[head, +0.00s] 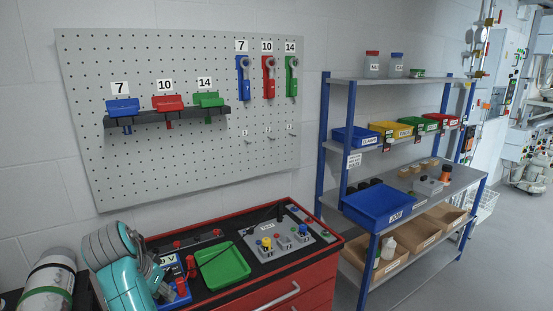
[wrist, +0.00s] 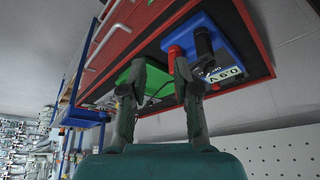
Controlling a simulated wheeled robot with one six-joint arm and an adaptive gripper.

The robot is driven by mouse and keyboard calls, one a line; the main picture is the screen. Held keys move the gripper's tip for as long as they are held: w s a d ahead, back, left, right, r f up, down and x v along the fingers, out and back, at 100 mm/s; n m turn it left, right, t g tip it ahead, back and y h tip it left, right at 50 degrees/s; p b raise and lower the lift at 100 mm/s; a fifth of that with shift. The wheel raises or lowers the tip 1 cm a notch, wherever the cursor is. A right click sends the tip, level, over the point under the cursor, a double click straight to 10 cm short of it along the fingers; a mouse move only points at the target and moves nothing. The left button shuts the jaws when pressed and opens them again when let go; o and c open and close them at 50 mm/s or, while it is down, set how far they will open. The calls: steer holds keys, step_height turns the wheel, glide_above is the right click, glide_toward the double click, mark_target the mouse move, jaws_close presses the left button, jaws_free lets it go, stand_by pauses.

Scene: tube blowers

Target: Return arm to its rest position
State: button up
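My gripper (wrist: 157,75) shows in the wrist view with its two dark fingers apart and nothing held between them. Behind the fingers are the green tray (wrist: 158,80) and a blue box with a white label (wrist: 222,74). In the head view my teal and grey arm (head: 122,275) is folded at the lower left, beside the red and black workbench (head: 275,265). The gripper's fingertips cannot be made out clearly in the head view.
On the bench, the green tray (head: 222,266) lies between the blue box (head: 176,285) and a grey panel with knobs (head: 288,236). A pegboard (head: 180,165) hangs behind. A shelf rack (head: 345,220) stands right. Floor (head: 515,235) at the right is clear.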

steer(key=w+d+f+n+t, duration=0.1)
steer(key=d+f, duration=0.7)
steer(key=f, duration=0.5)
steer(key=s+d+f+n+t+y, duration=0.1)
steer(key=s+d+f+t, duration=0.1)
steer(key=s+d+f, duration=0.7)
steer(key=s+d+f+n+t+y, duration=0.1)
steer(key=s+d+f, duration=0.3)
steer(key=d+f, duration=0.75)
steer(key=s+d+r+t, duration=0.1)
steer(key=s+d+r, duration=0.1)
steer(key=s+d, duration=0.6)
steer(key=s+d+r+t, duration=0.15)
steer(key=s+d, duration=0.25)
steer(key=s, duration=0.7)
steer(key=s+d+r+t, duration=0.2)
steer(key=s+r, duration=0.6)
steer(key=r, duration=0.1)
steer(key=s+d+r+t+h, duration=0.1)
steer(key=s+d+r+t, duration=0.1)
steer(key=s+r, duration=0.7)
steer(key=shift+d+r, duration=0.2)
steer(key=shift+d, duration=0.45)
